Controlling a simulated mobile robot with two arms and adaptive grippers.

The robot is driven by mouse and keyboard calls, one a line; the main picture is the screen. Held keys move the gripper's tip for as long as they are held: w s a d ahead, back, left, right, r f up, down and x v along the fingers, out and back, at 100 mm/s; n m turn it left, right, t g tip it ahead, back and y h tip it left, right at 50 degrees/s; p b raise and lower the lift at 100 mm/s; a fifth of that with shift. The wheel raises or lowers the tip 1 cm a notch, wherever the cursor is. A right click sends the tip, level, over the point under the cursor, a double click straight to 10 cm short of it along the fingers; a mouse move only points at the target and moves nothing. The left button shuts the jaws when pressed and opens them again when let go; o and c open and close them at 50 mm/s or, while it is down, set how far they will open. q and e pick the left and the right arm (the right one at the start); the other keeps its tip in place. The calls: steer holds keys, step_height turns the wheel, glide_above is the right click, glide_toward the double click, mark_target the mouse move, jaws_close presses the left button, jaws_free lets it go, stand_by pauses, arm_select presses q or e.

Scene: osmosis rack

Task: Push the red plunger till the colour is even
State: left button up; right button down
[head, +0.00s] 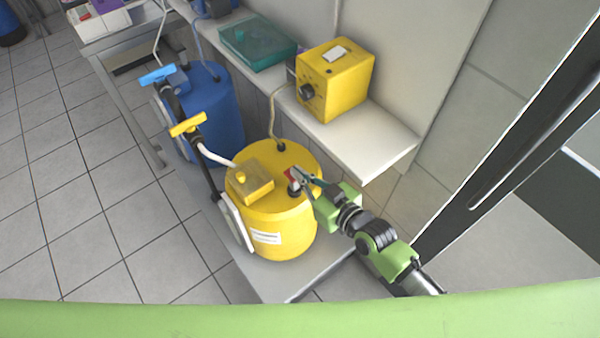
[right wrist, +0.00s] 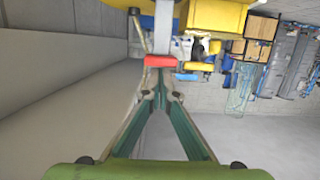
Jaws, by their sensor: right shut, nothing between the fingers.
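The red plunger (head: 290,174) stands on the top of the yellow drum (head: 282,222), on the side nearer my right arm. In the right wrist view the red plunger (right wrist: 160,60) shows as a red cap on a grey stem. My right gripper (head: 302,175) is shut and empty, its fingertips right at the plunger. In the right wrist view the joined fingertips (right wrist: 160,73) lie against or just short of the red cap; I cannot tell whether they touch. The fingers partly cover the plunger in the head view. My left gripper is not in view.
A yellow box (head: 250,182) sits on the drum top. A blue drum (head: 212,105) stands behind it. A yellow device with a black knob (head: 338,78) and a teal tray (head: 257,44) are on the white shelf (head: 375,150). Open tiled floor (head: 90,200) lies left.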

steer(key=shift+f, duration=0.1)
step_height(320, 180, down, 5)
steer(key=b, duration=0.3)
steer(key=shift+f+b, duration=0.1)
steer(key=shift+b, duration=0.25)
steer(key=shift+s, duration=0.1)
